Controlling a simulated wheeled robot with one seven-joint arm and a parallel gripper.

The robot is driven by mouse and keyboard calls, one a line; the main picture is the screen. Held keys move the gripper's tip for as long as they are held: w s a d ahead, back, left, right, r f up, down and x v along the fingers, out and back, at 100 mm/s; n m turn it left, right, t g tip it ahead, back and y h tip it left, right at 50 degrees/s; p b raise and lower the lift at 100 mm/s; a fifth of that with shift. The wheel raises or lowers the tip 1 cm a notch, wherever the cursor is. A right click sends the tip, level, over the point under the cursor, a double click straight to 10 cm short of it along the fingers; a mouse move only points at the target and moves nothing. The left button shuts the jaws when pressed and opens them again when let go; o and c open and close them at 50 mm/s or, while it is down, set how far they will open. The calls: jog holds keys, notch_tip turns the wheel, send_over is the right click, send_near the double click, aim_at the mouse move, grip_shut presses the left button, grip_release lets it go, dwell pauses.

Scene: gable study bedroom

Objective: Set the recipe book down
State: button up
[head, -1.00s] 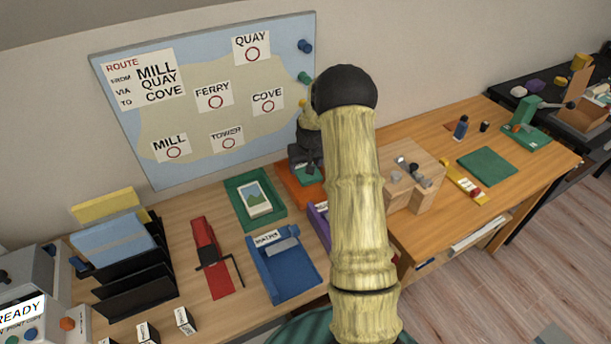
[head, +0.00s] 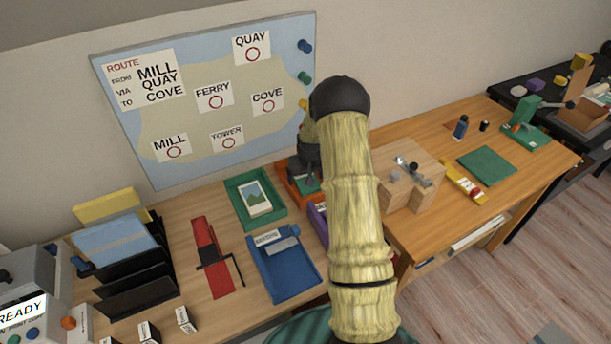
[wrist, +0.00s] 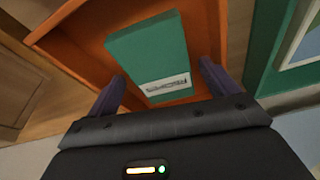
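The recipe book, taken to be the green block with a pale label (wrist: 155,58), lies in an orange tray (wrist: 75,28) in the wrist view. My gripper (wrist: 163,72) is open, with one dark finger on each side of the book's near end. Orange shows between the right finger and the book; the left finger is close to the book's edge. In the head view the orange tray (head: 294,199) is at the back of the desk, partly hidden behind my arm, with a bit of green in it.
A green tray (head: 278,215) with a picture card stands just left of the orange tray. A blue tray (head: 285,287) and a purple tray (head: 318,222) are in front. A wooden block stand (head: 425,180) is to the right. The map board (head: 200,110) rises behind.

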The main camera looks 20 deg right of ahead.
jog(key=shift+a+f, duration=0.1)
dwell(0.4)
jog(key=d+b+v, duration=0.1)
jog(key=v, duration=1.6)
jog(key=shift+a+r, duration=0.2)
jog(key=shift+r, duration=0.1)
jog(key=s+a+n, duration=0.1)
jog(key=s+a, duration=0.7)
jog(key=s, duration=0.4)
jog(key=s+a, duration=0.9)
jog(key=s, duration=0.2)
jog(key=shift+s+r+n+g+y, duration=0.25)
jog(key=shift+s+n+g+y, duration=0.05)
jog(key=shift+s+n, duration=0.1)
